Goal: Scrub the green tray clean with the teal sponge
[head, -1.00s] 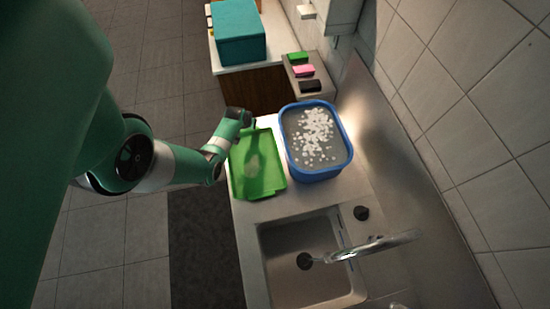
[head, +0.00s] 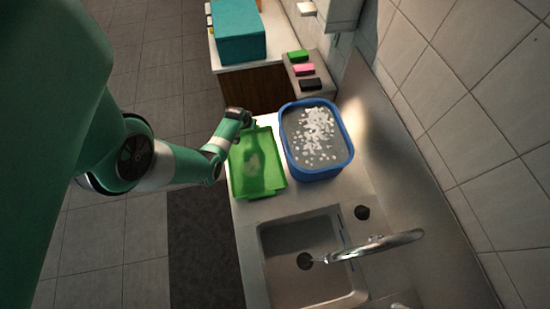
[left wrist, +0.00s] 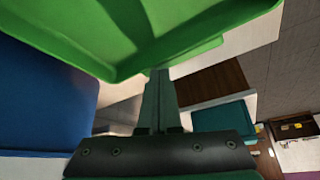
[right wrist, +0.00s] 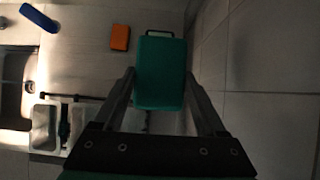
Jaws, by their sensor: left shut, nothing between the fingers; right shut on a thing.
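The green tray (head: 270,177) lies on the counter beside the sink, with a pale patch on its inside. My left gripper (head: 250,126) is at the tray's far edge. In the left wrist view its fingers (left wrist: 159,76) are together and empty, with the tips at the rim of the tray (left wrist: 190,50); whether they touch it I cannot tell. The teal sponge (right wrist: 160,72) is between the fingers of my right gripper (right wrist: 160,80) in the right wrist view. My right gripper and the sponge are not seen in the head view.
A blue tub (head: 318,174) of water with white foam stands right of the tray. The sink (head: 290,240) and faucet (head: 385,243) are nearer. Green (head: 298,56), pink (head: 303,69) and black (head: 310,84) blocks lie on a ledge behind. A teal box (head: 238,35) stands farther back.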

